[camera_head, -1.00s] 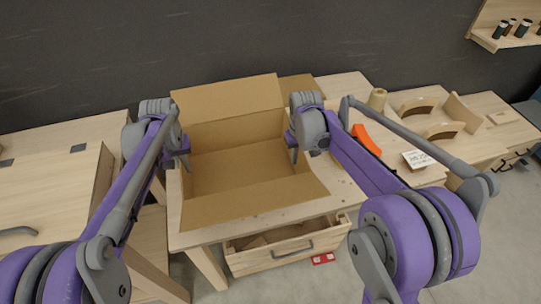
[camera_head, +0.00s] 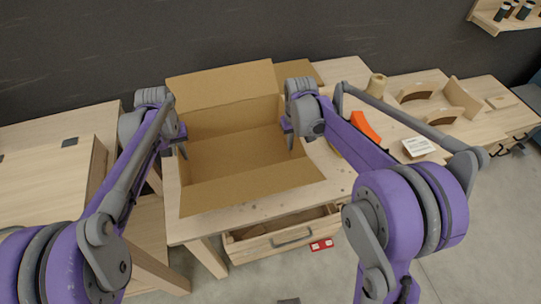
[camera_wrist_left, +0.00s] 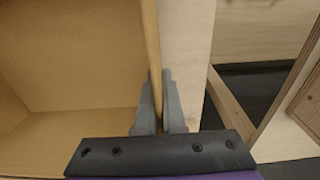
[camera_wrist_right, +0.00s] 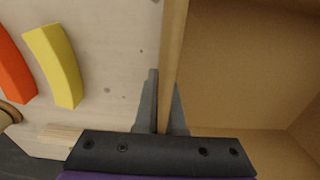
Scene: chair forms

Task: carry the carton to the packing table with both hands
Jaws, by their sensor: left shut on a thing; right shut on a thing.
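The carton (camera_head: 238,150) is an open, empty brown cardboard box with its front and back flaps spread. It is at a wooden table (camera_head: 185,233); I cannot tell whether its base touches the top. My left gripper (camera_head: 182,152) is shut on the carton's left wall, and the wall shows between its fingers in the left wrist view (camera_wrist_left: 160,82). My right gripper (camera_head: 291,142) is shut on the right wall, also seen in the right wrist view (camera_wrist_right: 165,82). The carton looks about level. Its underside is hidden.
An orange block (camera_head: 366,127), a yellow block (camera_wrist_right: 55,65), a white card (camera_head: 418,147) and curved wooden pieces (camera_head: 418,92) lie to the right. A drawer (camera_head: 260,246) stands open below the table's front. A wooden cabinet (camera_head: 50,180) is at left. A dark wall is behind.

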